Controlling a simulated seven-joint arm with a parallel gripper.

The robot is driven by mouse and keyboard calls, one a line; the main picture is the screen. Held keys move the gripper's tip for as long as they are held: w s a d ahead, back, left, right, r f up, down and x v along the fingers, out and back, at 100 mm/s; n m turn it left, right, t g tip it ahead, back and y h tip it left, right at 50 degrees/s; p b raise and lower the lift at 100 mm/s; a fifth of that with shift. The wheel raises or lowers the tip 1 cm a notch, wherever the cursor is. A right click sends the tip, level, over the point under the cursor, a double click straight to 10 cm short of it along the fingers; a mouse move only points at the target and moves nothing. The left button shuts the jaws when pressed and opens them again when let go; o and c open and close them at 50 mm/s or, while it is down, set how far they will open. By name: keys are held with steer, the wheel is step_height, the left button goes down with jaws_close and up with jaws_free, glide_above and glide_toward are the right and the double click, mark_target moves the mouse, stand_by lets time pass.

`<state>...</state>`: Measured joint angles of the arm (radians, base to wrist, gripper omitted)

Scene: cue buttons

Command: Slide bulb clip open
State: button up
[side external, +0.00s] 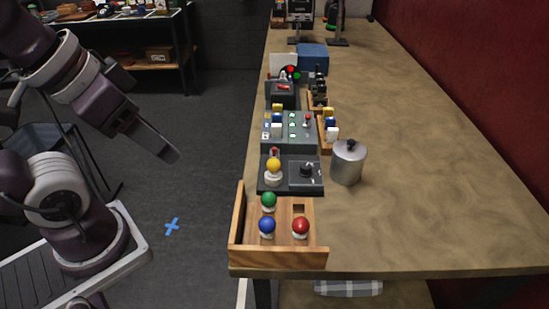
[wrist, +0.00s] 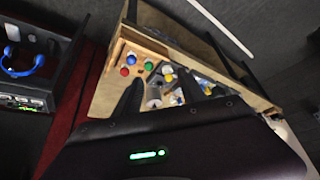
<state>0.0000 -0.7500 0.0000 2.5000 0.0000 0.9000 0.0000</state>
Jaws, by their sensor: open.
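A yellow bulb (side external: 273,165) sits in a white socket at the left of a dark box (side external: 305,187). A small red-topped part (side external: 274,153) stands just behind the bulb; I cannot tell whether it is the clip. The box's right half carries a black knob (side external: 307,170). The yellow bulb also shows small in the wrist view (wrist: 168,78). My gripper (side external: 168,153) is off the left side of the bench, in the air, well apart from the box. Its dark fingers show spread with nothing between them in the wrist view (wrist: 166,92).
A wooden tray (side external: 284,256) with green, blue and red bulbs stands at the bench's front-left corner. A metal pot (side external: 348,162) is right of the dark box. A switch panel (side external: 289,126) and more devices stand behind. The bench's right side is clear.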

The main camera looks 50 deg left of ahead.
steer(key=shift+w+r, duration=0.1)
steer(key=shift+w, duration=0.1)
steer(key=c, duration=0.3)
steer(key=g, duration=0.6)
glide_above(274, 148)
step_height(274, 148, down, 12)
steer(key=shift+f, duration=0.15)
steer(key=shift+c, duration=0.2)
step_height(274, 148, down, 8)
steer(key=shift+r, duration=0.25)
steer(key=shift+c, duration=0.2)
